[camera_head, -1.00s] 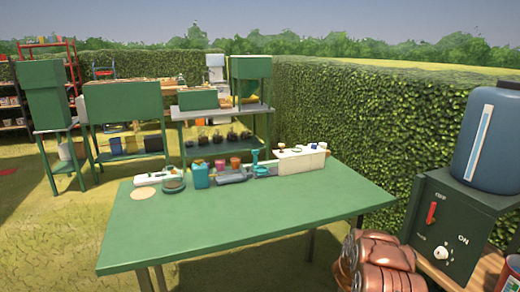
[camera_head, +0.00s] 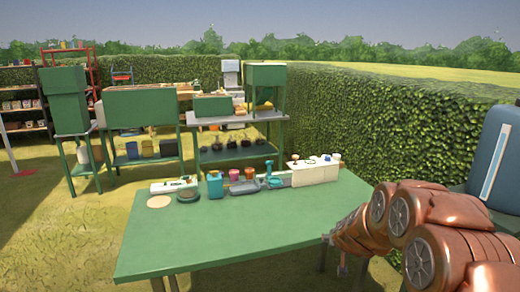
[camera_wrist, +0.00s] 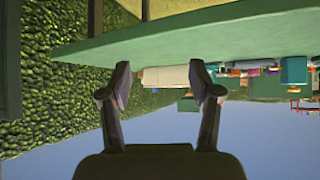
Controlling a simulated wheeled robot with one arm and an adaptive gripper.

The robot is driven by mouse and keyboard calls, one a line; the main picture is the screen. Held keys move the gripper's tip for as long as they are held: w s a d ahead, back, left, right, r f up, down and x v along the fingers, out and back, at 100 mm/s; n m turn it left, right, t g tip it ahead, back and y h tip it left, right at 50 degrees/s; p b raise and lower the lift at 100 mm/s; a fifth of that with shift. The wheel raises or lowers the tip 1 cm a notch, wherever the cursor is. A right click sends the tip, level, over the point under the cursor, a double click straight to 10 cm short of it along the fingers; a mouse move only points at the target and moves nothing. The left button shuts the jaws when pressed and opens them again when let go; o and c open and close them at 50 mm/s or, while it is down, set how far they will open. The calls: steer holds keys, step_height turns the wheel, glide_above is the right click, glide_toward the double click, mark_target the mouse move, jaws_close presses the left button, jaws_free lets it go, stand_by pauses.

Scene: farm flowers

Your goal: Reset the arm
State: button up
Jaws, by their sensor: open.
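My gripper (camera_wrist: 160,88) shows in the wrist view with its two fingers spread apart and nothing between them. That view is upside down, with the sky at the bottom and the green table (camera_wrist: 200,35) at the top. In the head view my copper-coloured arm is bent at the lower right, beside the right end of the green table (camera_head: 230,228). The gripper (camera_head: 335,250) is small in that view, near the table's right edge, and its fingers are hard to make out.
A white box (camera_head: 315,172), a blue container (camera_head: 215,185) and several small pots stand along the table's back edge. The table's front is clear. A hedge (camera_head: 400,130) runs behind at right. A blue tank (camera_head: 500,155) stands at the far right, partly behind my arm.

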steer(key=s+a+r+n+g+y+p, duration=0.15)
steer(key=s+a+r, duration=0.3)
steer(key=s, duration=0.55)
steer(key=s+a+r+n+g+y+p, duration=0.1)
steer(key=s+a+r+g+y, duration=0.15)
steer(key=s+a, duration=0.55)
steer(key=s+d+r+g+h+p, duration=0.1)
steer(key=s+d+r+g, duration=0.1)
steer(key=s, duration=1.4)
steer(key=s+d+r+m+g+h+p, duration=0.1)
steer(key=s+d+g, duration=0.3)
steer(key=s, duration=1.2)
steer(key=shift+s+r+g+h+p, duration=0.3)
steer(key=shift+s+r+g+h, duration=0.1)
steer(key=shift+r+g, duration=0.4)
